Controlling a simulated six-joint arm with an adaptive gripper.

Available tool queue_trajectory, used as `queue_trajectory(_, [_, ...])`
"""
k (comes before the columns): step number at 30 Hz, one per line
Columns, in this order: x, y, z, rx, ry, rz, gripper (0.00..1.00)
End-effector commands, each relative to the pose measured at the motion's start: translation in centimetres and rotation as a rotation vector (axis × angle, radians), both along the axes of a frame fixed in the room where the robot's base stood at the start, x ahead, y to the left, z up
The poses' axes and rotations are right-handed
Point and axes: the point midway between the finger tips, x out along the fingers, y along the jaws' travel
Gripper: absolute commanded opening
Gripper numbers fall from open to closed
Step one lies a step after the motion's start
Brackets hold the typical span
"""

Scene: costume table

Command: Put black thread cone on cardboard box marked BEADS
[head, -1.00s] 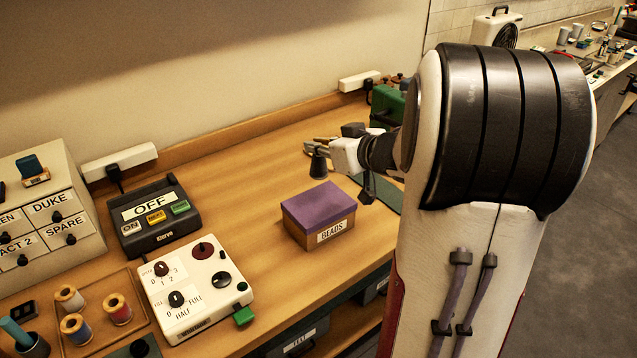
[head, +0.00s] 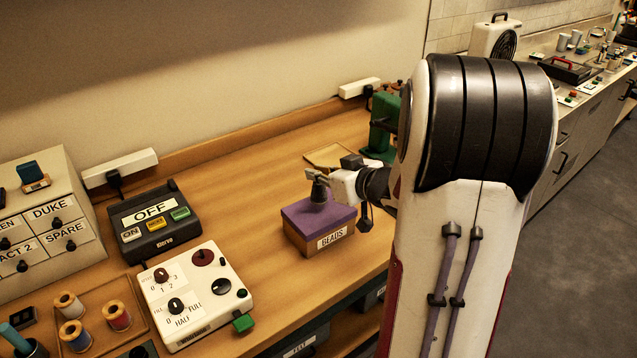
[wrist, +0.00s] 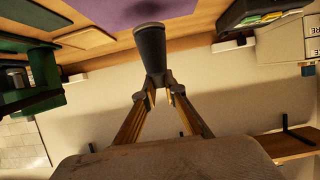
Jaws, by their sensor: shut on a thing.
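The black thread cone (head: 318,191) is dark and held narrow end up. My gripper (head: 312,174) is shut on its upper part. The cardboard box marked BEADS (head: 334,239) has a purple lid and stands on the table. In the head view the cone's lower end overlaps the middle of the lid; I cannot tell whether it touches. In the wrist view the fingertips (wrist: 157,88) hold the cone (wrist: 150,48), and the purple lid (wrist: 100,14) shows behind it.
A black OFF box (head: 155,220) and a white control panel (head: 195,295) stand left of the box. A tray of thread spools (head: 137,318) is at the lower left. A green machine (head: 381,135) stands behind my gripper. Bare tabletop (head: 245,195) lies left of the box.

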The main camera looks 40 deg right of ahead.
Motion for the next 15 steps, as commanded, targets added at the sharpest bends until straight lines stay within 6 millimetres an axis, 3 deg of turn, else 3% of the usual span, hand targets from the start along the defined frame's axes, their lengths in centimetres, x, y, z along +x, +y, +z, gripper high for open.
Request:
queue_trajectory(7, [0.0, 0.0, -2.4, 0.003, 0.002, 0.000, 0.00])
queue_trajectory(15, [0.0, 0.0, -2.8, 0.000, 0.000, 0.000, 0.00])
